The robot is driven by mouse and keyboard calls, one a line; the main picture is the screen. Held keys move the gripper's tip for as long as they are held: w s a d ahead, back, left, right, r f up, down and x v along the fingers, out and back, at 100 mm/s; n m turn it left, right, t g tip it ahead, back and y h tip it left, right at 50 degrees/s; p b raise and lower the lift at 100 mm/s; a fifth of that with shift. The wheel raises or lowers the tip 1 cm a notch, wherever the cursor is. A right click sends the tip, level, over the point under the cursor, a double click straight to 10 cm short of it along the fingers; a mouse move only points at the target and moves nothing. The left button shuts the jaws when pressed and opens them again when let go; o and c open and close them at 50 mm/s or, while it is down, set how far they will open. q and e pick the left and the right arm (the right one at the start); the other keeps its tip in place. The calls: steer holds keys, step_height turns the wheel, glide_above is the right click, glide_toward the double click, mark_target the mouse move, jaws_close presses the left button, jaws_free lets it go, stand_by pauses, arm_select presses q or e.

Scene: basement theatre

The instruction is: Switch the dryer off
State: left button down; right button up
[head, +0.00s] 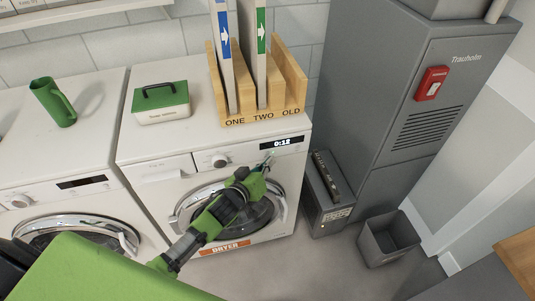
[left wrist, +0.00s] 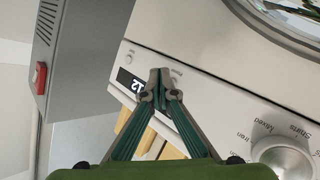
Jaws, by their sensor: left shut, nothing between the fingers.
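The white dryer (head: 150,147) stands in the middle of the head view, with an orange DRYER label (head: 225,247) low on its front. Its lit display (head: 282,142) reads 0:12, and its round knob (head: 219,161) is to the left. In the left wrist view the display (left wrist: 126,80) and knob (left wrist: 284,158) lie on either side of my fingers. My left gripper (head: 268,160) is shut and empty, its tips at the panel just below the display. The tips also show in the left wrist view (left wrist: 161,90), close to the panel; I cannot tell whether they touch it.
On the dryer stand a wooden rack (head: 292,75) with panels and a green-lidded box (head: 162,104). A second machine (head: 60,140) with a green jug (head: 52,102) is at left. A grey cabinet (head: 400,60), a dark case (head: 328,190) and a bin (head: 388,240) are at right.

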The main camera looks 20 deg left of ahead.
arm_select(q)
steer(key=shift+w+a, duration=0.25)
steer(key=shift+w, duration=0.05)
steer(key=shift+w, duration=0.15)
stand_by(0.4)
steer(key=shift+s+d+p, duration=0.3)
steer(key=shift+s+p, duration=0.05)
steer(key=shift+s, duration=0.2)
steer(key=s+d+p, duration=0.2)
steer(key=s+d, duration=0.1)
steer(key=s, duration=0.2)
steer(key=shift+d, duration=0.2)
stand_by(0.3)
steer(key=shift+a, duration=0.1)
